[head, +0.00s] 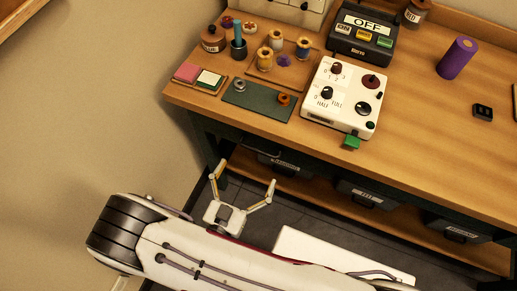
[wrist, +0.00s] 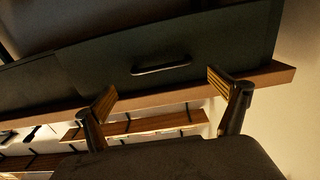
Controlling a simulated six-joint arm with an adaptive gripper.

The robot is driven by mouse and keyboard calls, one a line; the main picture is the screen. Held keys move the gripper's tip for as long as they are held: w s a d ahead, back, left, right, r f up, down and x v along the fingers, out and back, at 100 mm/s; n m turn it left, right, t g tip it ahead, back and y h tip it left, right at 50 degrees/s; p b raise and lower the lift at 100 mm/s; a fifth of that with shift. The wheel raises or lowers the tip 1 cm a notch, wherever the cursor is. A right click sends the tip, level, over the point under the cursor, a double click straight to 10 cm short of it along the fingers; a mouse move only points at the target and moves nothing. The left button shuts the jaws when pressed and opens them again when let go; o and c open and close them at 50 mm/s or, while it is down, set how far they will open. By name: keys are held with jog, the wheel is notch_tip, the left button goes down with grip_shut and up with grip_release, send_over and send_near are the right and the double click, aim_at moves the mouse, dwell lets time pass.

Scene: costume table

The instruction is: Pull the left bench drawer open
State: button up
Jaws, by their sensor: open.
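In the wrist view a dark front (wrist: 205,50), which looks like the left drawer, carries a thin bar handle (wrist: 160,68). The handle lies between and beyond my open fingertips (wrist: 162,88). Whether the fingers touch anything cannot be told.
A wall stands to the left.

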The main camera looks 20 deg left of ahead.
aim_at(258, 150)
jog(key=shift+w, duration=0.15)
jog(key=shift+w, duration=3.75)
jog(key=c, duration=1.3)
jog(key=shift+o, duration=0.2)
jog(key=s, duration=1.9)
jog(key=shift+s, duration=0.25)
jog(key=shift+d, duration=0.15)
jog(key=o, duration=1.3)
jog(key=shift+c, duration=0.2)
